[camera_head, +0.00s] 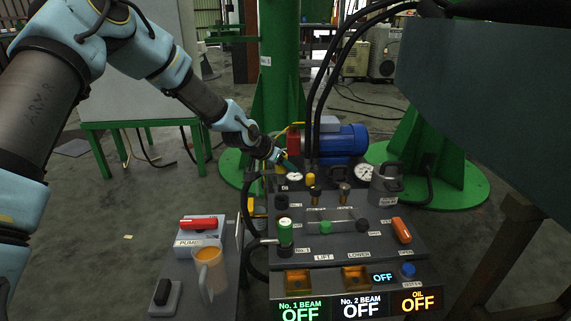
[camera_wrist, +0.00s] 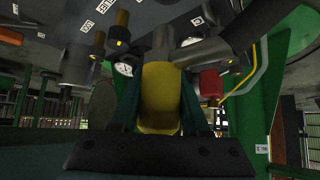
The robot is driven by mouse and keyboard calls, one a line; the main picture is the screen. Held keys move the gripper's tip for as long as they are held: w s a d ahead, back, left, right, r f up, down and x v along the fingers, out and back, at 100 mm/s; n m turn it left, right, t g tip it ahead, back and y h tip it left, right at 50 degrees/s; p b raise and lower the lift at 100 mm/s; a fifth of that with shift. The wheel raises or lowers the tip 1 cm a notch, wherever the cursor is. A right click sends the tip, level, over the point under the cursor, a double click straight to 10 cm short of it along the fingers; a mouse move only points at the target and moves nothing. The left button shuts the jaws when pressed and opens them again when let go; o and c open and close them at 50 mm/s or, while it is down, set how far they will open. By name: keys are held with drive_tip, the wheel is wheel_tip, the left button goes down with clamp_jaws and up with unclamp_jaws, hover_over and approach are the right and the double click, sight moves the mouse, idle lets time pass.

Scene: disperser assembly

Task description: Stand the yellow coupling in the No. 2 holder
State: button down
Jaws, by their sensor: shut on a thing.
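In the wrist view the yellow coupling (camera_wrist: 160,98), a stout cylinder, sits between the two fingers of my gripper (camera_wrist: 160,110), which is shut on it. Its far end meets or overlaps a grey-brown cylindrical part in that view; I cannot tell whether they touch. In the head view my gripper (camera_head: 284,163) is at the back left of the grey console (camera_head: 330,248), near a gauge, and the held coupling is mostly hidden. A green cylinder (camera_head: 285,232) stands upright at the console's left, by a label that seems to read No. 1. The No. 2 holder's label is too small to make out.
A blue motor (camera_head: 343,139) and a gauge (camera_head: 365,172) are behind the console. A grey canister (camera_head: 386,184) stands at its back right, and an orange-red handle (camera_head: 401,230) lies at right. A mug (camera_head: 209,272) stands on the left side table. Black hoses hang over the console's back.

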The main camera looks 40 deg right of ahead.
drive_tip(key=shift+f+b, duration=1.1)
drive_tip(key=shift+f, duration=1.25)
drive_tip(key=shift+f+b, duration=0.6)
drive_tip(key=shift+f, duration=1.35)
idle(0.4)
drive_tip(key=shift+c, duration=1.5)
unclamp_jaws()
drive_tip(key=p+v, duration=0.3)
drive_tip(key=v, duration=0.7)
drive_tip(key=shift+a+r, duration=0.25)
drive_tip(key=shift+r, duration=0.1)
drive_tip(key=shift+w, duration=0.1)
